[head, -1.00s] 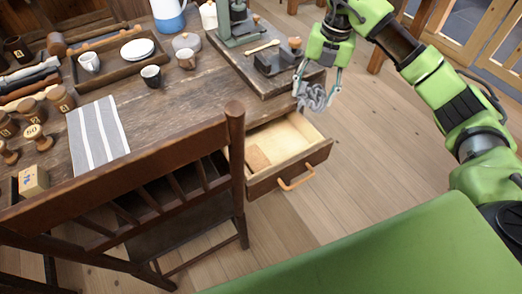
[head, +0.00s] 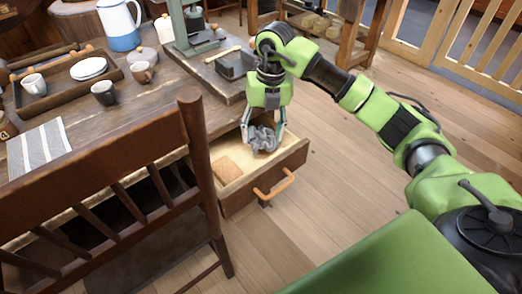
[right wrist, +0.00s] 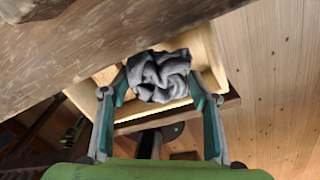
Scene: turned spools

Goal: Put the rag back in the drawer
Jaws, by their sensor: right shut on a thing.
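The rag (head: 263,138) is a crumpled grey cloth. My right gripper (head: 264,140) is shut on it and holds it over the open drawer (head: 285,163) in the head view. In the right wrist view the rag (right wrist: 160,76) sits between the two fingertips (right wrist: 160,90), with the pale drawer (right wrist: 208,50) behind it. I cannot tell whether the rag touches the drawer floor. The drawer is pulled out of the wooden table, with a curved handle (head: 275,186) on its front. My left gripper is not in view.
A tan block (head: 228,168) lies in the drawer's left part. A wooden chair (head: 110,175) stands close to the drawer's left. The table (head: 150,110) holds mugs, a tray (head: 55,95), a jug (head: 120,25) and a striped cloth (head: 38,148). The floor right of the drawer is clear.

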